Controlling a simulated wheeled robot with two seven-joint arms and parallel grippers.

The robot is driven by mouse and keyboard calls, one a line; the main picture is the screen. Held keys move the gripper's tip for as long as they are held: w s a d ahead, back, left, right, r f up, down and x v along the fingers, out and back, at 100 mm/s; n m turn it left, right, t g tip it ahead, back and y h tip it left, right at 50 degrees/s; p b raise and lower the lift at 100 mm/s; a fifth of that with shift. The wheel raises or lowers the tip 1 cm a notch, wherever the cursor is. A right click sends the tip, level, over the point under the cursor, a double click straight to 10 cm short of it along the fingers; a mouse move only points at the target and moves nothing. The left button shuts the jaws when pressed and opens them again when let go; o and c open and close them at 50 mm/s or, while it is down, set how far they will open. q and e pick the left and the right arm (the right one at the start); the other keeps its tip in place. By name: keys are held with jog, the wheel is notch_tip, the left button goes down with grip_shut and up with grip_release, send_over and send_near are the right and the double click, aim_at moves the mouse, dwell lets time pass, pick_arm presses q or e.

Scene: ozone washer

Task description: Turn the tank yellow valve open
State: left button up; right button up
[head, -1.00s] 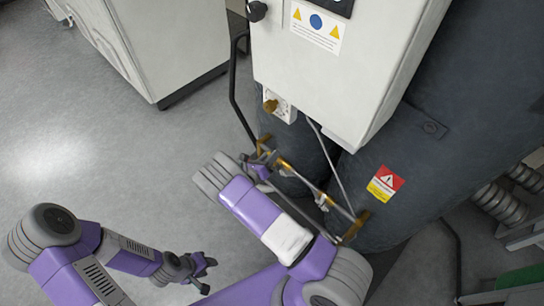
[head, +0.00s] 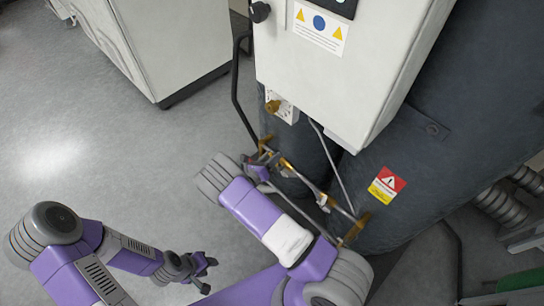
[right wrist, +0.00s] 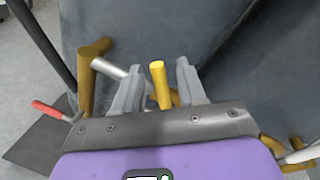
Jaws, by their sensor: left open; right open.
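The yellow valve handle (right wrist: 160,82) shows in the right wrist view as a short upright yellow bar on the brass pipework of the dark tank (right wrist: 225,35). My right gripper (right wrist: 158,78) is open, with one grey finger on each side of the yellow handle. I cannot tell whether either finger touches it. In the head view my right gripper (head: 262,160) is at the pipework beside the tank (head: 440,130), and the arm hides much of it. My left gripper (head: 207,274) is open and empty, low over the floor at the left.
A white control box (head: 340,65) overhangs the pipework. A dark bent rail (head: 236,90) stands to its left. A red lever (right wrist: 50,109) and a brass pipe (right wrist: 92,75) lie left of my right gripper. Floor at the left (head: 70,150) is clear.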

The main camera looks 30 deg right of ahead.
jog(key=f+p+v, duration=0.1)
jog(key=v, duration=0.6)
jog(key=shift+r, duration=0.45)
